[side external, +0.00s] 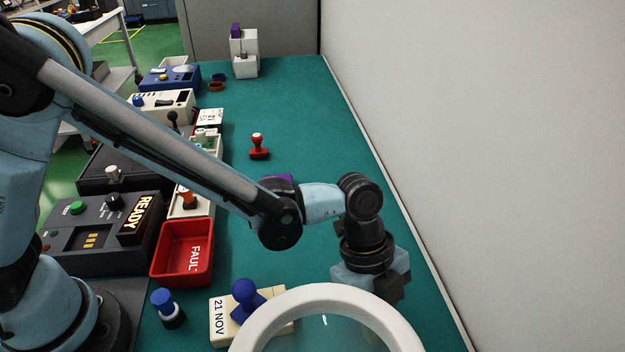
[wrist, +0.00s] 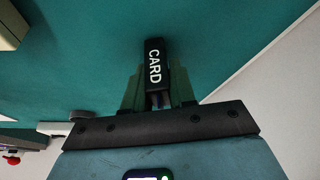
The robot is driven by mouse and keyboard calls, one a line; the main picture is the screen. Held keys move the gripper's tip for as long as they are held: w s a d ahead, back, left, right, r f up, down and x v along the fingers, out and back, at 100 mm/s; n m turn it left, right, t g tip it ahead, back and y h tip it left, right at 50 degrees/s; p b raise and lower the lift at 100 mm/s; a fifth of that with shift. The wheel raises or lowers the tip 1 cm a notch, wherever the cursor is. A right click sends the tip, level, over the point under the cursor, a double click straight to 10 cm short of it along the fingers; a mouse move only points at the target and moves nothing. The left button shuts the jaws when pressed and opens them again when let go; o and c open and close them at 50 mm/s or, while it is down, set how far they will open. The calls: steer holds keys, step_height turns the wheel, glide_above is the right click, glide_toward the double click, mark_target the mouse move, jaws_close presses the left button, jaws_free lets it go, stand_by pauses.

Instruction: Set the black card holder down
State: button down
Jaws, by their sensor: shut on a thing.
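The black card holder (wrist: 154,62), with white letters CARD on it, sits between the two fingers of my gripper (wrist: 157,88) in the wrist view. My gripper is shut on it. The green mat (wrist: 225,45) lies beyond the card holder; I cannot tell from this view whether the two touch. In the side view my gripper (side external: 374,282) points down over the right part of the mat near the wall. A white ring in front hides its lower end there, so I cannot make out the card holder clearly.
The white ring (side external: 250,325) stands in the foreground. Left of it are a stamp block marked 21 NOV (side external: 219,318), a blue-topped stamp (side external: 163,302) and a red FAULT tray (side external: 162,262). A red stamp (side external: 258,147) stands farther back. The mat's right side along the wall (side external: 480,150) is clear.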

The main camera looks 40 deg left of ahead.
steer(key=c, duration=0.9)
jaws_free()
steer(key=shift+f, duration=0.1)
steer(key=shift+c, duration=0.2)
steer(key=v, duration=1.2)
steer(key=s+a+r+n+t+y, duration=0.1)
steer(key=a+n+t, duration=0.3)
steer(key=a+n, duration=0.7)
steer(key=s+a+r+n+t+y, duration=0.1)
steer(key=a+n+t+y, duration=0.2)
steer(key=a+n, duration=0.8)
steer(key=a+t, duration=0.2)
steer(key=a, duration=0.5)
steer(key=shift+s, duration=0.3)
